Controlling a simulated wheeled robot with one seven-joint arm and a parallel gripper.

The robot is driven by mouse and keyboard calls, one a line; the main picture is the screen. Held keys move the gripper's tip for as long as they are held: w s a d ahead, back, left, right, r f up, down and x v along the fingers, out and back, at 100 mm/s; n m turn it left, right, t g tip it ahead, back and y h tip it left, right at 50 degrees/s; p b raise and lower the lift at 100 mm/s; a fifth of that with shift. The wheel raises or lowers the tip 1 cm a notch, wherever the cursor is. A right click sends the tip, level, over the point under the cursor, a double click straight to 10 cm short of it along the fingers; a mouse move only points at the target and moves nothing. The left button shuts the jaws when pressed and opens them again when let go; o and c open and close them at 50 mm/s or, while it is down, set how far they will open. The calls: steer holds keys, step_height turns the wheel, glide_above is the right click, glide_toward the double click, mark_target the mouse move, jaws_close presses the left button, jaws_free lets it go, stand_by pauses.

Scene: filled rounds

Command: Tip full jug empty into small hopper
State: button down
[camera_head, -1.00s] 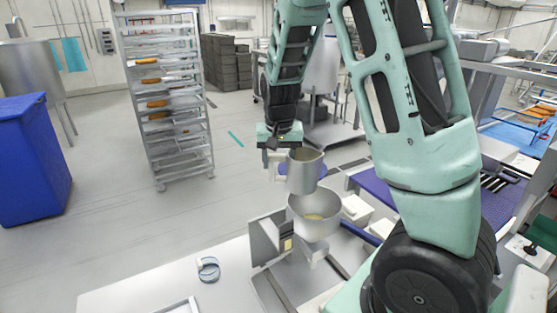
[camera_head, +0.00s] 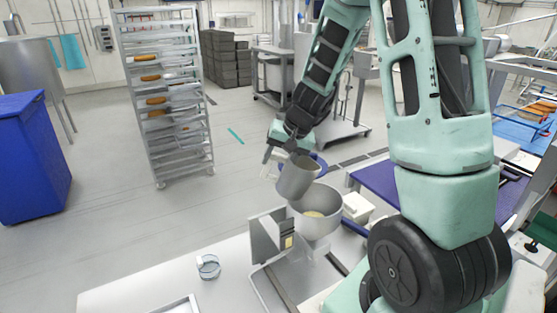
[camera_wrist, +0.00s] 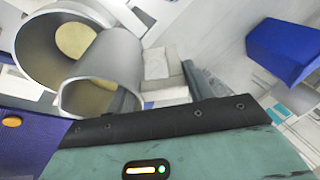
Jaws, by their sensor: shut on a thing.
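The jug (camera_head: 296,179) is a grey metal cylinder, tilted over the hopper with its mouth toward the right. It also shows in the wrist view (camera_wrist: 128,62), with pale yellowish content visible inside its mouth. The small hopper (camera_head: 325,222) is a grey metal bowl on a stand, just below and right of the jug. Some yellowish matter lies in its bottom. My gripper (camera_head: 283,148) is shut on the jug from the far left side. The fingers are mostly hidden behind the jug. I cannot tell whether anything is flowing out.
A glass (camera_head: 208,266) stands on the white table (camera_head: 140,292), left of the hopper. A tray (camera_head: 180,307) lies at the front edge. White boxes (camera_head: 357,208) and a purple belt (camera_head: 390,187) are to the right. A tall tray rack (camera_head: 168,100) and blue bin (camera_head: 30,160) stand behind on the floor.

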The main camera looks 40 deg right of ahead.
mark_target(289, 163)
steer(key=shift+s+d+f+t+y+b, duration=0.1)
steer(key=shift+f+t+y+b, duration=0.2)
steer(key=shift+b, duration=1.25)
steer(key=shift+s+d+f+t+y+b, duration=0.1)
steer(key=shift+t+y+b, duration=0.3)
steer(key=shift+b, duration=1.1)
steer(key=shift+s+d+f+t+y+b, duration=0.1)
steer(key=shift+s+f+t+y+b, duration=0.25)
steer(key=shift+b, duration=1.05)
steer(key=shift+s+d+r+m+t+y+b, duration=0.15)
steer(key=shift+s+d+t+y+b, duration=0.15)
steer(key=shift+t+y+b, duration=0.35)
steer(key=shift+s+d+r+m+t+y+b, duration=0.15)
steer(key=shift+s+d+t+y+b, duration=0.2)
steer(key=shift+b, duration=0.35)
steer(key=shift+r+t+y+b, duration=0.1)
steer(key=shift+t+y+b, duration=0.2)
steer(key=shift+b, duration=0.65)
steer(key=shift+s+d+m+t+y+b, duration=0.3)
steer(key=shift+s+d+t+y+b, duration=1)
steer(key=shift+b, duration=2.9)
steer(key=shift+w+a+t, duration=0.25)
steer(key=shift+w, duration=0.15)
steer(key=shift+s+d+b, duration=0.25)
steer(key=shift+d+b, duration=0.15)
steer(key=shift+b, duration=0.2)
